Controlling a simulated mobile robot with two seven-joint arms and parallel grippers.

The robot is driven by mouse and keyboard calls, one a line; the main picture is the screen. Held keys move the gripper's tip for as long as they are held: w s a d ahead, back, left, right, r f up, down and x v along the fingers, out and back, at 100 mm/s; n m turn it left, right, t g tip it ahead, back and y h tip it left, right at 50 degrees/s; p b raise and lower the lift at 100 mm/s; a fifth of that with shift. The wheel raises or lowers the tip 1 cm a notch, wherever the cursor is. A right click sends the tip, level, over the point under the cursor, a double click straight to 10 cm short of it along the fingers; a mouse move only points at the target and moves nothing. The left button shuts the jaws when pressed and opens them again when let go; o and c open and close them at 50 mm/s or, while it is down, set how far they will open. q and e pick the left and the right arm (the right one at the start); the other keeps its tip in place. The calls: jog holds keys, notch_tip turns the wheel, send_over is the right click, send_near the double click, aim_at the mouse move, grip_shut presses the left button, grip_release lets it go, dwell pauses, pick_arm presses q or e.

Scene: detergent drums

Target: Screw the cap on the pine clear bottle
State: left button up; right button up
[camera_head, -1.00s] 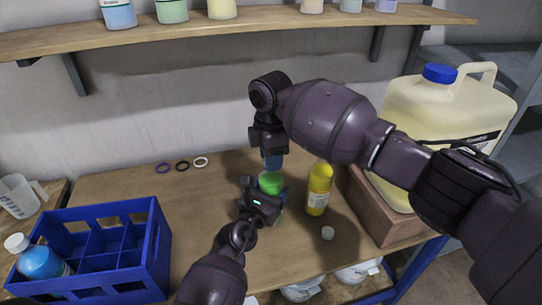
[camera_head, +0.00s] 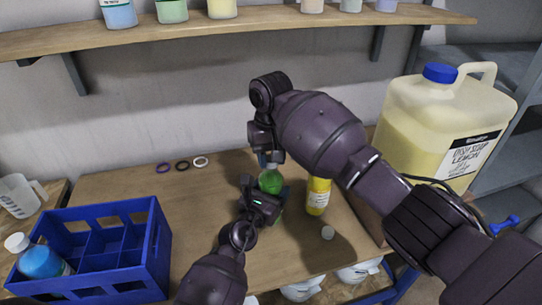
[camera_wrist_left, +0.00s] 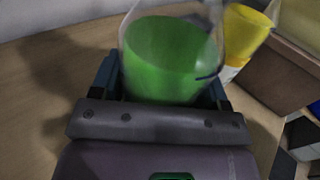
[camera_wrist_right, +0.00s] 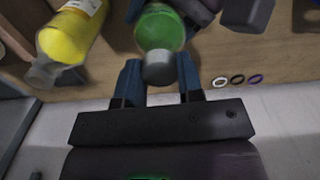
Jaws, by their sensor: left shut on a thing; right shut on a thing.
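The bottle with green liquid (camera_head: 271,182), which I take as the pine clear bottle, stands on the table; its label is not readable. My left gripper (camera_head: 262,200) is shut around its body; the green body also shows in the left wrist view (camera_wrist_left: 165,60). My right gripper (camera_head: 268,158) is above the bottle, pointing down. Whether the thread is engaged cannot be seen.
A blue crate (camera_head: 150,262) with a blue bottle (camera_head: 40,260) is at left. A large jug (camera_head: 430,120) stands at right. Three rings (camera_head: 182,166) lie behind.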

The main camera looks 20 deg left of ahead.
jog(key=m, duration=0.2)
jog(key=shift+m, duration=0.3)
jog(key=o, duration=1)
jog(key=shift+r, duration=2.25)
jog(key=shift+c, duration=0.2)
